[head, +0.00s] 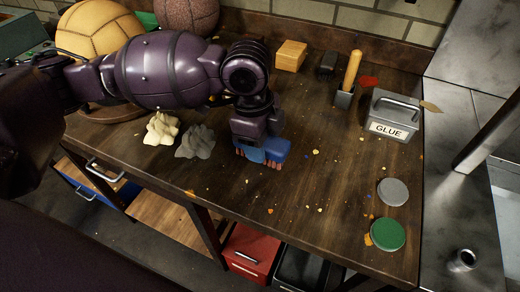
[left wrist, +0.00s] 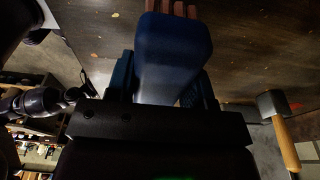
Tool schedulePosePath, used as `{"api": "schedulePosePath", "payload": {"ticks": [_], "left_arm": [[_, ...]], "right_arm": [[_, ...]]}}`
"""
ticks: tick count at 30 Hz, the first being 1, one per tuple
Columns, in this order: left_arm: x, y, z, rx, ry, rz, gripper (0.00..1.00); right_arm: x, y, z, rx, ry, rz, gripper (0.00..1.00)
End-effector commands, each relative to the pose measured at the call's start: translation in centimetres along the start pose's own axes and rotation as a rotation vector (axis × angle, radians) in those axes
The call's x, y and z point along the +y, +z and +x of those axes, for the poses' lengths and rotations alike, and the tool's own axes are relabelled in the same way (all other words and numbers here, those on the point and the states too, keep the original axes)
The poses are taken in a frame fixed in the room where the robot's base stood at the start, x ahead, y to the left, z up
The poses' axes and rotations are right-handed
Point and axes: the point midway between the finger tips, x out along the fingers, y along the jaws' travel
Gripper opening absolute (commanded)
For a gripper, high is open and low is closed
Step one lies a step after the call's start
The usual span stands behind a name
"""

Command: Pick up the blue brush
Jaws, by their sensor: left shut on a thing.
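The blue brush (head: 278,147) is a blue block with reddish-brown bristles, near the front edge of the wooden workbench. My left gripper (head: 262,152) points down at it and is shut on it. In the left wrist view, the brush (left wrist: 172,50) sits between the two fingers, with its bristles at the top edge of the picture. The gripper hides part of the brush in the head view. I cannot tell whether the bristles touch the bench. My right gripper is not in view.
Cream and grey crumpled pieces (head: 195,142) lie left of the brush. A glue tin (head: 388,128), a mallet (head: 351,72) and a yellow block (head: 291,55) stand behind and right. Grey and green lids (head: 388,234) lie at the front right. The bench between is mostly clear, with small scraps.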

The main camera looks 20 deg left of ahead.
Motion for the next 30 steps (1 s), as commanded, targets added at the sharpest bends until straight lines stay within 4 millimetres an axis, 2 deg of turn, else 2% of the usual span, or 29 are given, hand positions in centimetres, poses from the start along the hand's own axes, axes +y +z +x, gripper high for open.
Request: {"api": "schedulePosePath", "payload": {"ticks": [1,6,15,21,30], "left_arm": [[-0.1,-0.3,-2.0,0.000,-0.015,0.002,0.22],[-0.1,-1.0,-6.5,0.000,-0.017,0.002,0.22],[0.0,-2.0,-13.2,0.001,-0.011,0.001,0.22],[0.0,-2.4,-15.7,0.001,-0.006,0.000,0.22],[0.0,-2.5,-16.6,0.001,-0.002,0.000,0.22]], "right_arm": [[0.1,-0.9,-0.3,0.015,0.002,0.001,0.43],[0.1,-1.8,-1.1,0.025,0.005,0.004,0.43],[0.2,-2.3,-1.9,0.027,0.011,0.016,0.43],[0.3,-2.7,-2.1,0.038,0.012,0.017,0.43],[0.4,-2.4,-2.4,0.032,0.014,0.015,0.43]]}}
